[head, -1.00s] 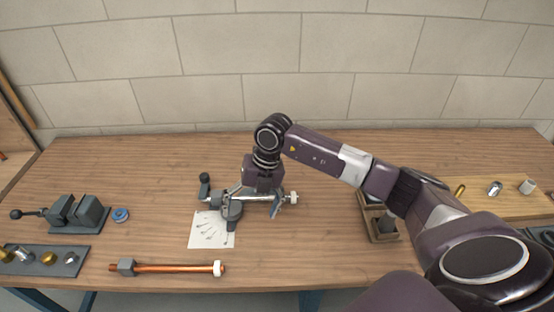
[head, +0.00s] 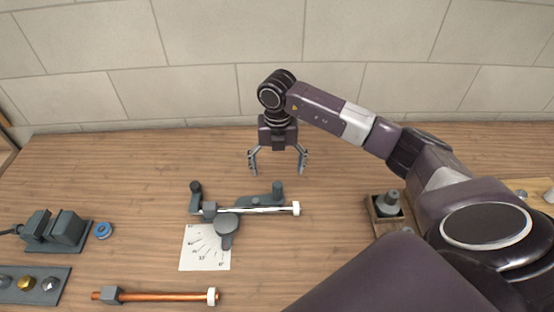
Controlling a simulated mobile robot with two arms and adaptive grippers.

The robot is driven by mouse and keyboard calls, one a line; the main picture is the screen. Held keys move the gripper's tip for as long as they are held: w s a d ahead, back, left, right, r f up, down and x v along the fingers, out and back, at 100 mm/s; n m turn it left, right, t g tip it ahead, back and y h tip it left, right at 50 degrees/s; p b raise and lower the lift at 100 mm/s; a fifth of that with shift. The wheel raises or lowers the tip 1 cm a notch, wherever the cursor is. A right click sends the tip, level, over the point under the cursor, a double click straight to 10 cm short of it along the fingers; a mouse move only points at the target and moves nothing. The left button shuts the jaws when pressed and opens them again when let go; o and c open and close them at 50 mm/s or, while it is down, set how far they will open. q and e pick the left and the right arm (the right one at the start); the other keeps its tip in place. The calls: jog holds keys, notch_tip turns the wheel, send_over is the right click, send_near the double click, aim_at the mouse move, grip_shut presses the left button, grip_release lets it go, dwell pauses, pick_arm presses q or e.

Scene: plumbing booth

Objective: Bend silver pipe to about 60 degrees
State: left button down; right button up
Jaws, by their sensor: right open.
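The silver pipe (head: 262,209) lies across the grey pipe bender (head: 228,225), nearly straight, with a white cap (head: 296,208) on its right end. The bender has a round die, a dark upright knob on the left (head: 196,188) and a dark upright post on the right (head: 277,190). A white angle sheet (head: 204,249) with printed lines lies under the bender's front. My right gripper (head: 278,164) is open and empty, pointing down above and behind the pipe's right half, apart from it. My left gripper is not in view.
A copper pipe (head: 165,296) with a nut and white cap lies in front. A vise (head: 55,230), blue tape roll (head: 103,230) and fittings tray (head: 58,287) stand at left. A wooden box (head: 374,223) holds a grey fitting at right. The table behind the bender is clear.

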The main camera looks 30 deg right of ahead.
aim_at(277, 184)
jog(key=shift+s+a+f, duration=0.15)
jog(key=shift+s, duration=0.05)
jog(key=shift+s+a+f+b, duration=0.25)
jog(key=shift+s+f+b, duration=0.1)
jog(key=shift+f+b, duration=0.35)
notch_tip(277, 184, down, 4)
jog(key=b, duration=0.3)
jog(key=shift+w+d+f, duration=0.1)
jog(key=shift+w+f, duration=0.05)
jog(key=shift+f, duration=0.35)
jog(key=shift+f+b, duration=0.4)
jog(key=shift+b, duration=0.05)
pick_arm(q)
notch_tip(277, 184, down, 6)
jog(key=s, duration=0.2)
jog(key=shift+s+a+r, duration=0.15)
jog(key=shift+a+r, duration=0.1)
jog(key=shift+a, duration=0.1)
pick_arm(e)
jog(key=shift+c, duration=0.4)
jog(key=c, duration=1.4)
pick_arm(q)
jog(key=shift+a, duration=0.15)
pick_arm(e)
jog(key=shift+c, duration=0.2)
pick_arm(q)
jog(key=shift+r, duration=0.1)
